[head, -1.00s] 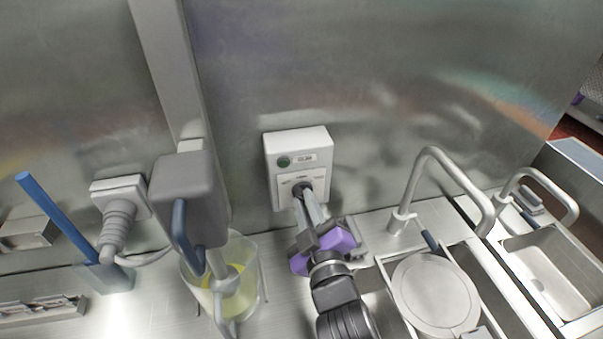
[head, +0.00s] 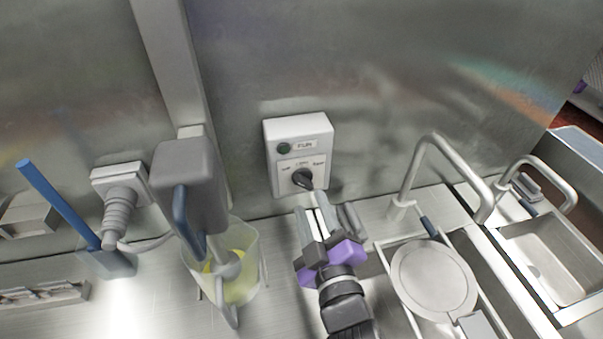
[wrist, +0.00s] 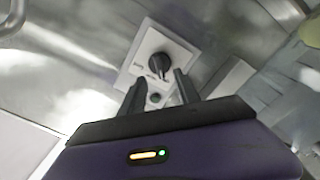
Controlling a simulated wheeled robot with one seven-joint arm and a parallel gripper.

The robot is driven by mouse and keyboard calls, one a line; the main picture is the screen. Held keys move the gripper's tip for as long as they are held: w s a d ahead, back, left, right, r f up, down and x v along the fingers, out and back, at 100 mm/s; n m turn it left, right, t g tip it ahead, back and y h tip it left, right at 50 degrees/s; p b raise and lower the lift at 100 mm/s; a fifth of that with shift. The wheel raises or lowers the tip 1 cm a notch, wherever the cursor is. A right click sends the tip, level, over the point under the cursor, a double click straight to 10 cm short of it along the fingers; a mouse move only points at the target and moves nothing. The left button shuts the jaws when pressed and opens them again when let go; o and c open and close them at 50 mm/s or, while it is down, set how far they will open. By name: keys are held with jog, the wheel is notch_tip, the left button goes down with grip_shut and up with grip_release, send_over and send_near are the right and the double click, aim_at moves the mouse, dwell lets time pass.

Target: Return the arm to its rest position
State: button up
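My gripper (head: 315,222), purple and black with grey fingers, is in front of and just below the white control box (head: 297,132) on the steel wall. The box has a green light (head: 284,149), a "RUN" label and a black rotary knob (head: 303,178). The knob's pointer is turned to the lower right. In the wrist view the knob (wrist: 158,66) shows beyond my fingertips (wrist: 160,82). The fingers are apart with nothing between them, and clear of the knob.
A mixer head (head: 188,185) stands over a clear beaker (head: 243,285) of yellow liquid on the left. A blue rod (head: 58,203) leans farther left. A curved tap (head: 432,140), a round lid (head: 433,278) and a sink (head: 548,265) lie to the right.

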jog(key=shift+s+d, duration=0.2)
jog(key=shift+s, duration=0.7)
jog(key=s+d+f+m+g+h+b, duration=0.1)
jog(key=s+d, duration=0.4)
jog(key=s, duration=0.6)
jog(key=s+d+f+m+g+h+b, duration=0.1)
jog(key=s+d+f+m, duration=0.3)
jog(key=s, duration=0.7)
jog(key=s+d+f+m+h+b, duration=0.1)
jog(key=s+d+f+m, duration=0.2)
jog(key=s+d+m, duration=0.3)
jog(key=s+d, duration=0.1)
jog(key=s, duration=0.4)
jog(key=shift+s+f+g, duration=0.2)
jog(key=shift+g, duration=0.2)
jog(key=shift+d, duration=0.1)
jog(key=shift+c, duration=0.2)
dwell(0.6)
